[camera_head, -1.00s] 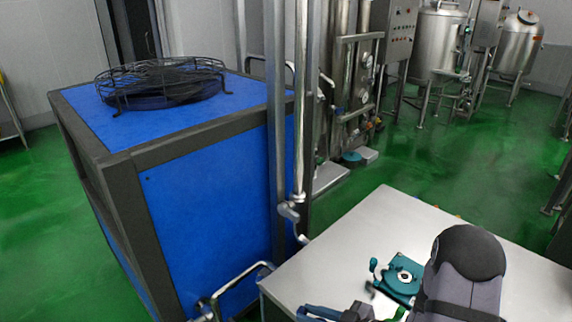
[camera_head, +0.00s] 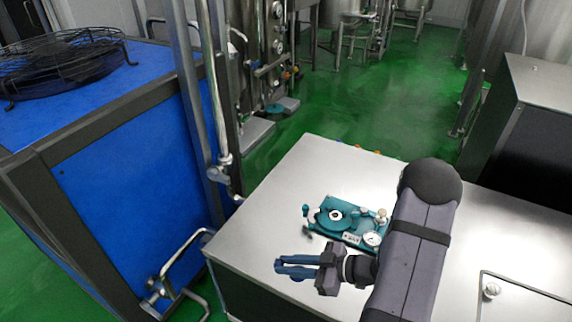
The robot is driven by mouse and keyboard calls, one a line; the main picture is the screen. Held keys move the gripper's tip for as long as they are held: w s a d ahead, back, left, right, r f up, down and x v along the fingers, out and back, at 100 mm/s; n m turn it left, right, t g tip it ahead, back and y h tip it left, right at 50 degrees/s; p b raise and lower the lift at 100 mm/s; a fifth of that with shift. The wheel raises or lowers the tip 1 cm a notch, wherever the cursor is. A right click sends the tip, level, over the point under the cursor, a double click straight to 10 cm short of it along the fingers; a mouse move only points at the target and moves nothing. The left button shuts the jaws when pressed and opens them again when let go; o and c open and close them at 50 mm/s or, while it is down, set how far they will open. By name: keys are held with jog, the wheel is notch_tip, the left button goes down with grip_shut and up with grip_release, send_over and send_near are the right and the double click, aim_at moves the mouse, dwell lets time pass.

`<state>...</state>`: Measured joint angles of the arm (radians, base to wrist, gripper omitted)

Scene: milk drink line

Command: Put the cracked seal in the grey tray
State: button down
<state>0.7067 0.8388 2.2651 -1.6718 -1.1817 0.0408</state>
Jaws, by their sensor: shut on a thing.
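My gripper (camera_head: 282,268) is in the camera_head view, above the near left part of the steel worktop (camera_head: 250,215). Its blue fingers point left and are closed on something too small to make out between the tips. I cannot tell whether it is the cracked seal. I see no separate seal and no grey tray in this view. My forearm hides part of the worktop to the right of the gripper.
A teal fixture (camera_head: 345,222) with a round disc, a gauge and small knobs stands on the worktop just beyond my gripper. A steel-topped dark cabinet (camera_head: 530,120) is at right. A blue machine (camera_head: 120,200) stands at left. The worktop's far left is bare.

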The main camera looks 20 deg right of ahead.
jog(key=shift+d+f+b, duration=0.1)
jog(key=shift+f+b, duration=0.3)
jog(key=f+b, duration=0.1)
jog(key=d+b, duration=0.1)
jog(key=f+b, duration=0.1)
jog(key=shift+w+d+f+b, duration=0.3)
jog(key=shift+f+b, duration=0.05)
jog(key=w+d+m+t+h+b, duration=0.3)
jog(key=w+d+m+b, duration=0.15)
jog(key=d, duration=0.45)
jog(key=w+d+m+t+h+b, duration=0.2)
jog(key=w+d+m+h+b, duration=0.15)
jog(key=w+d, duration=0.45)
jog(key=s+d+r+m+h, duration=0.1)
jog(key=d+r+m+h, duration=0.2)
jog(key=d, duration=0.5)
jog(key=s+d+r+m+h, duration=0.1)
jog(key=d+m+h, duration=0.2)
jog(key=d+h, duration=0.35)
jog(key=s+d+f+m+g+h, duration=0.35)
jog(key=s+d+m, duration=0.25)
jog(key=d, duration=0.4)
jog(key=shift+h, duration=0.35)
jog(key=shift+d+f+b, duration=0.15)
jog(key=shift+f+b, duration=0.15)
jog(key=shift+f, duration=4.5)
